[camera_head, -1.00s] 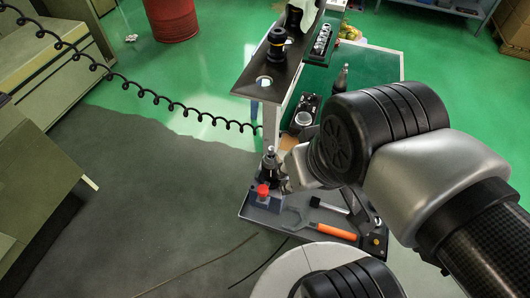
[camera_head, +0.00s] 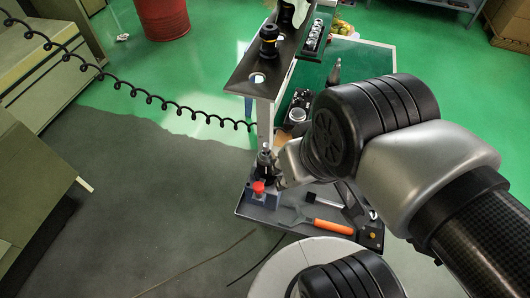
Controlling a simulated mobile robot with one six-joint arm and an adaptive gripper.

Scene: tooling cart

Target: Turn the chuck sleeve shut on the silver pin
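A dark upright piece (camera_head: 265,160) with a silver tip, which looks like the chuck and its pin, stands at the left end of the cart's lower tray (camera_head: 286,228). It is small, and I cannot separate sleeve from pin. My gripper (camera_head: 280,172) is at its right side, close to or touching it. My arm's wrist joint hides most of the gripper, and its fingers are too small to read. Just in front stands a blue-grey block (camera_head: 270,199) with a red cap (camera_head: 258,186).
An orange-handled tool (camera_head: 330,227) and a hammer-like tool (camera_head: 326,199) lie on the tray. An upper shelf (camera_head: 254,75) holds a black tool holder (camera_head: 269,42) behind. A coiled black hose (camera_head: 150,98) hangs at left.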

